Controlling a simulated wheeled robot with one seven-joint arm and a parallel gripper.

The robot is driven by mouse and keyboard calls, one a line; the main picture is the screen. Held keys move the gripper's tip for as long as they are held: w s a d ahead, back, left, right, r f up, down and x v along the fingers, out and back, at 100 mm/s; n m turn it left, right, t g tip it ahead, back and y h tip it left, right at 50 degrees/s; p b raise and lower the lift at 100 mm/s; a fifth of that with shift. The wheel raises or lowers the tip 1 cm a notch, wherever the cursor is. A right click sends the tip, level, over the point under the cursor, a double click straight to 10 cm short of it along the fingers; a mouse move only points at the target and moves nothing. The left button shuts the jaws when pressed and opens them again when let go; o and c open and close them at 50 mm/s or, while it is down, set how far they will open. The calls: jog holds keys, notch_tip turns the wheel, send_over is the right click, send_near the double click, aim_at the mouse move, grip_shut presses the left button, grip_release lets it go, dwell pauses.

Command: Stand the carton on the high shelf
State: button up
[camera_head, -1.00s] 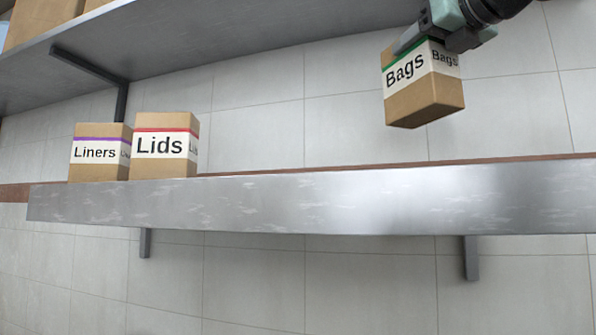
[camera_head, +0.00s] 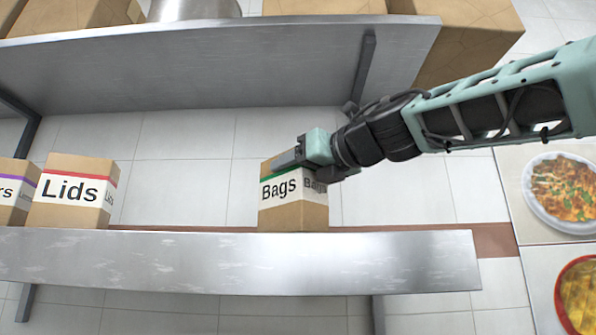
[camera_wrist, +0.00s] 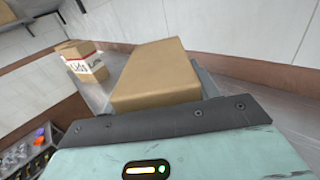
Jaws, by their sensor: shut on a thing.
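The carton labelled Bags (camera_head: 292,214), brown with a green stripe and white label band, is upright at the lower metal shelf (camera_head: 240,262) in the head view. Its base meets the top of the shelf's front edge in the picture; whether it bears on the shelf I cannot tell. My gripper (camera_head: 300,158) is shut on the carton's upper part, coming from the right. In the wrist view the carton's plain brown face (camera_wrist: 158,72) fills the space just beyond my gripper. Its base is hidden there.
A Lids carton (camera_head: 72,192) and a partly cut-off purple-striped carton (camera_head: 14,192) stand to the left on the same shelf. A higher shelf (camera_head: 200,68) with large boxes and a metal pot (camera_head: 195,9) hangs above. Shelf room is clear between Lids and Bags.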

jog(key=shift+f, duration=0.2)
jog(key=o, duration=1.2)
jog(key=shift+f, duration=0.1)
jog(key=shift+c, duration=0.2)
jog(key=shift+r, duration=0.2)
jog(key=shift+s+d+f+b, duration=0.15)
jog(key=shift+s+d+b, duration=0.2)
jog(key=shift+s, duration=0.05)
jog(key=b+v, duration=0.7)
jog(key=v, duration=0.4)
